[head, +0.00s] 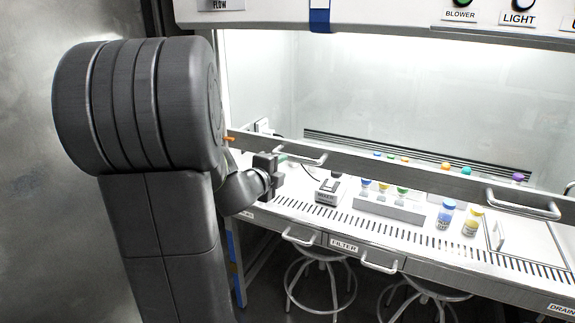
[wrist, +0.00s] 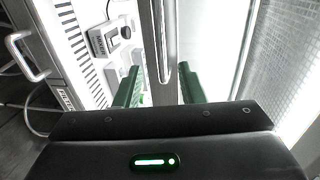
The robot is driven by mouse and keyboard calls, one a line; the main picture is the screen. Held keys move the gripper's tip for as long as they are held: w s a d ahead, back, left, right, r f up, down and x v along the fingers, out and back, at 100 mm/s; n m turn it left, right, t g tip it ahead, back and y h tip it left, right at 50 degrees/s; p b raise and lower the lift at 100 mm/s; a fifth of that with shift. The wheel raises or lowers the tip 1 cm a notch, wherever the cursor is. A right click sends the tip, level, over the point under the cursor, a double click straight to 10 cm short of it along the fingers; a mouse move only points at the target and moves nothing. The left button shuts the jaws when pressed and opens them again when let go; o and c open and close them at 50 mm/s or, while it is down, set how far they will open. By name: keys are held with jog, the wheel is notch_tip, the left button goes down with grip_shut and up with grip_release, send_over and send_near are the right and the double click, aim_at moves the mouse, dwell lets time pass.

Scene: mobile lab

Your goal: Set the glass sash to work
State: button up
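The glass sash (head: 400,100) fronts the hood, its bottom rail (head: 400,172) slanting across the head view above the work surface, with a gap below. It carries a left bar handle (head: 303,158) and a right bar handle (head: 522,206). My gripper (head: 284,161) is at the left handle's left end. In the wrist view, its two green fingers (wrist: 160,88) are apart, with the rail (wrist: 149,40) and handle (wrist: 166,45) showing between them. I cannot tell whether they touch the handle.
Under the sash are a small mixer (head: 329,190), a rack with colored-cap vials (head: 388,209), a blue bottle (head: 446,212) and a yellow bottle (head: 472,224). Drawer handles (head: 299,237) stick out below the slotted front edge. Stools (head: 318,262) stand underneath. Labelled buttons (head: 518,10) sit above.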

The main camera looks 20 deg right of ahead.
aim_at(295, 160)
jog(key=shift+v, duration=1.25)
jog(key=x, duration=1.4)
jog(key=shift+f+p, duration=0.1)
jog(key=shift+p, duration=0.2)
jog(key=shift+a, duration=0.1)
jog(key=shift+a, duration=0.1)
